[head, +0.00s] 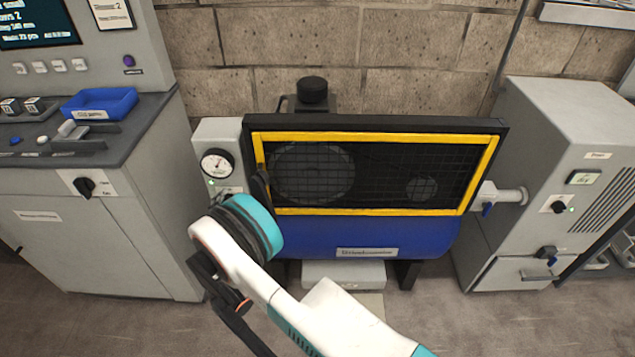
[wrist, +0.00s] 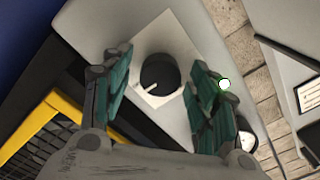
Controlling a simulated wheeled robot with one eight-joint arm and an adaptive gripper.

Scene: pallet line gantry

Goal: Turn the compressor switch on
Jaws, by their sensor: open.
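The compressor switch (wrist: 160,74) is a round black knob with a white pointer mark towards the lower left of the wrist view. It sits on a pale square plate (wrist: 176,38) on a grey panel. My gripper (wrist: 158,62) is open, with its teal-padded fingers on either side of the knob and gaps between. I cannot tell how deep the fingertips reach. In the head view, my arm hides the switch and most of the gripper. The compressor has a blue tank (head: 300,240) and a grey control box (head: 217,136) at its left.
A gauge (head: 217,163) and a small green light (head: 211,183) sit on the control box. A yellow-edged mesh guard (head: 375,211) stands beside it. A grey cabinet (head: 85,245) with its own black knob is at left. A grey dryer unit (head: 545,130) is at right.

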